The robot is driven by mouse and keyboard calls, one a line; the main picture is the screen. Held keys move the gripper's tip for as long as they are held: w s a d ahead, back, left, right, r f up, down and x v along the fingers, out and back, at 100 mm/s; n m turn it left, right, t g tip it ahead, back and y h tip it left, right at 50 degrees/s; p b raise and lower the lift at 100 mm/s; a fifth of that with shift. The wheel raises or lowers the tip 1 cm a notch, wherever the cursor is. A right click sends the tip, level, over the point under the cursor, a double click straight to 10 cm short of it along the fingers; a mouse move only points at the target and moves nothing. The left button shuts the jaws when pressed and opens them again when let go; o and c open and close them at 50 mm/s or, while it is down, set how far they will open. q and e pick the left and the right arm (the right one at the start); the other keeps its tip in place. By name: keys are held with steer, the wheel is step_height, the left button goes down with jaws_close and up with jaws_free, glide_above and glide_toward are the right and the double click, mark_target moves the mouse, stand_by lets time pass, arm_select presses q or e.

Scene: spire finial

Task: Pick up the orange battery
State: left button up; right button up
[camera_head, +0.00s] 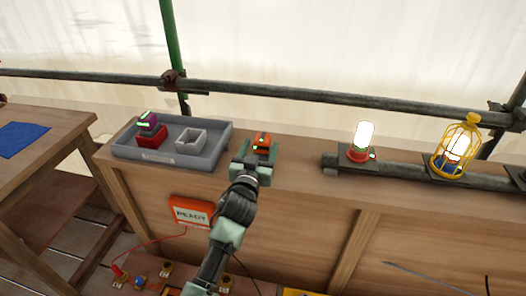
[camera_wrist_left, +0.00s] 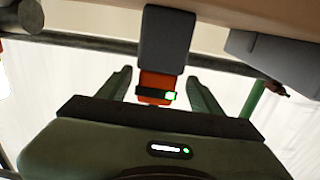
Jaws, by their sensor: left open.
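The orange battery (camera_head: 262,139) is on the wooden bench top, just right of the grey tray. It shows a dark band and a small green light. In the left wrist view the battery (camera_wrist_left: 155,84) is orange with a black band, against a grey block (camera_wrist_left: 167,38). My left gripper (camera_head: 259,150) is open, with its fingers on either side of the battery. In the left wrist view the gripper (camera_wrist_left: 160,86) has visible gaps between the fingers and the battery. The battery's lower part is partly hidden by the gripper in the head view. My right gripper is in neither view.
The grey tray (camera_head: 219,148) holds a purple battery (camera_head: 147,122) on a red block (camera_head: 152,137) and an empty pale square holder (camera_head: 191,138). A lit lamp (camera_head: 362,140) and a yellow caged lamp (camera_head: 456,147) stand right. A metal rail (camera_head: 300,96) runs behind.

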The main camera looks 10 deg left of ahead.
arm_select(q)
steer(key=w, duration=0.4)
steer(key=shift+d, duration=0.15)
steer(key=shift+w, duration=0.3)
steer(key=shift+w+f, duration=0.1)
steer(key=shift+w, duration=0.05)
jaws_close()
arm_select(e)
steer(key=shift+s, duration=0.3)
